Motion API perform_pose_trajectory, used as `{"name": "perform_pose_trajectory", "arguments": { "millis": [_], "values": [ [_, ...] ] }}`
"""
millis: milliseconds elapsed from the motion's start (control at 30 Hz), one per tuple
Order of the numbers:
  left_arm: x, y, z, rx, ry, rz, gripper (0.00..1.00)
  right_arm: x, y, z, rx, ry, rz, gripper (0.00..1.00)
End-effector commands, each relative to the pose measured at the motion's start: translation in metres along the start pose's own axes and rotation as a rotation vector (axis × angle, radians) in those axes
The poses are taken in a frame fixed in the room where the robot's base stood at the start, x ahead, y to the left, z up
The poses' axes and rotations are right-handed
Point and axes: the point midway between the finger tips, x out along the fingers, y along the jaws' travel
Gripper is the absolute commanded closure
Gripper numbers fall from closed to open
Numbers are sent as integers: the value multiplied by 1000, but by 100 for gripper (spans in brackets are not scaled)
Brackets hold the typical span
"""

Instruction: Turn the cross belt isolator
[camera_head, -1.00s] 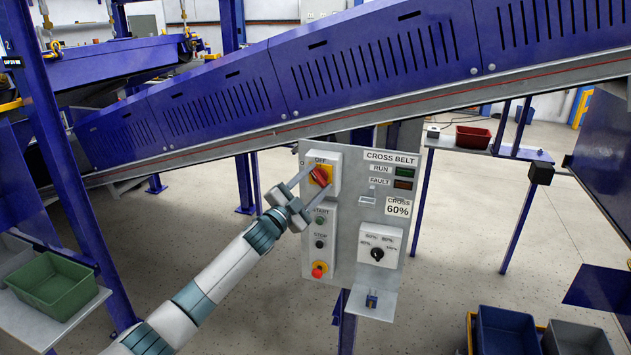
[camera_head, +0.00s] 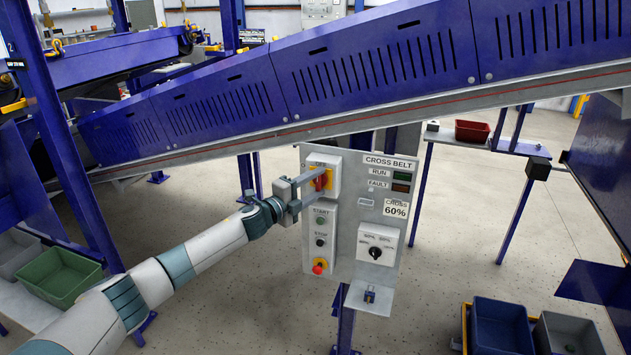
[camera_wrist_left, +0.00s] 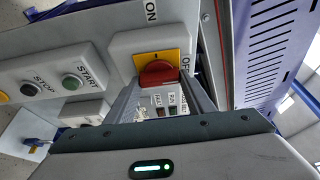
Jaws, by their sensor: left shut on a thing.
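The cross belt isolator is a red handle (camera_head: 322,180) on a yellow plate, on a pale box on the grey control panel (camera_head: 345,240). The red handle also shows in the left wrist view (camera_wrist_left: 158,73), on the yellow plate (camera_wrist_left: 165,57), with ON and OFF printed around it. My left gripper (camera_head: 318,187) comes in from the left with its fingers on either side of the handle, shut on it. In the head view the fingers partly cover the isolator and its lettering. My right gripper is not in view.
Below the isolator are a START button (camera_head: 321,221), a STOP button (camera_head: 320,242) and a red emergency button (camera_head: 319,266). A CROSS selector (camera_head: 375,252) sits to the right. The blue conveyor (camera_head: 375,65) slopes just above the panel. A green bin (camera_head: 62,277) stands at the left.

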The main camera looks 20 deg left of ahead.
Motion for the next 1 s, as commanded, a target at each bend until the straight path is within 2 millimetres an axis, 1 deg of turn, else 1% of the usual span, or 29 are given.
{"name": "perform_pose_trajectory", "arguments": {
  "millis": [367, 400, 467, 500, 833, 1000],
  "values": [
    [0, 2, -1, 7, 2, 5, 74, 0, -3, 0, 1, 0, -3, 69],
    [0, 2, -1, 7, 2, 5, 49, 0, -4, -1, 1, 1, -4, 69],
    [0, 2, -1, 6, 2, 5, 35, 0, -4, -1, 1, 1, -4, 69],
    [0, 2, -1, 6, 2, 4, 33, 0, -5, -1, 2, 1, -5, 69],
    [-1, 1, 0, 6, 1, 3, 33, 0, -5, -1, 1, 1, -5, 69],
    [-7, 2, 1, 7, -1, 3, 33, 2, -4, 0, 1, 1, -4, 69]
  ]
}}
